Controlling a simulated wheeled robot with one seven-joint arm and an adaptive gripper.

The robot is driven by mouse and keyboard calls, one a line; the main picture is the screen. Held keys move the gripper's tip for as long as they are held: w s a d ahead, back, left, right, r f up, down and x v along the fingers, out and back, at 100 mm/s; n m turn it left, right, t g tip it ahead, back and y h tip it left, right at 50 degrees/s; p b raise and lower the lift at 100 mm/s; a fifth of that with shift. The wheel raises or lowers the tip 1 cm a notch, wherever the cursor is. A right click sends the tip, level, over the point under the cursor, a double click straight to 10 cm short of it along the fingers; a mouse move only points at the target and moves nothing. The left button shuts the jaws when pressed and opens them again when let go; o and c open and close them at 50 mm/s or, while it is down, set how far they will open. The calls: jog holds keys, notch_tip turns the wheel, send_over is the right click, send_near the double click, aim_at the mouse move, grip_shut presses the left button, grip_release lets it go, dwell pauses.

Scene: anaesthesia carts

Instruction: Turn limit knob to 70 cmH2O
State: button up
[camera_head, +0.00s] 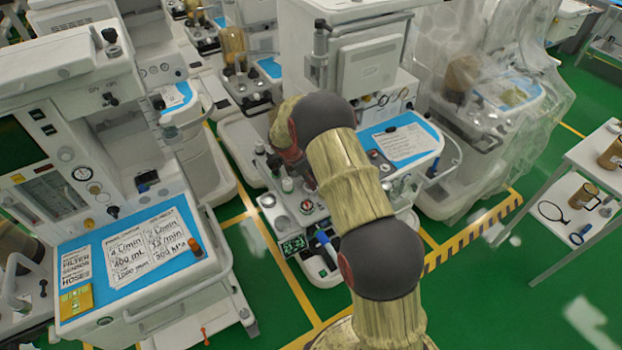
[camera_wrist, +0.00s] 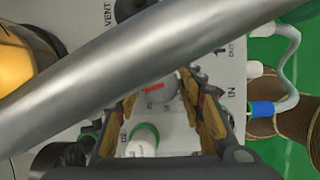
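In the wrist view, a round grey knob (camera_wrist: 155,90) with a red mark sits on a pale panel with small printed numbers around it. I take it to be the limit knob; its setting is too small to read. My gripper (camera_wrist: 158,108) has its two yellow-brown fingers apart, one on each side of the knob, and open. Whether they touch it cannot be told. A thick grey tube (camera_wrist: 100,75) crosses in front and hides part of the knob and panel. In the head view, my arm hides the gripper, and the cart (camera_head: 305,215) shows partly beneath it.
A white knob with a green ring (camera_wrist: 142,140) is just below the grey knob. A pale hose with a blue end (camera_wrist: 262,109) is at the right. In the head view, another cart (camera_head: 225,262) stands at left and a white table (camera_head: 575,165) at right, with green floor between.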

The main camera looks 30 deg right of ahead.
jog(key=shift+o, duration=1.4)
jog(key=v, duration=1.2)
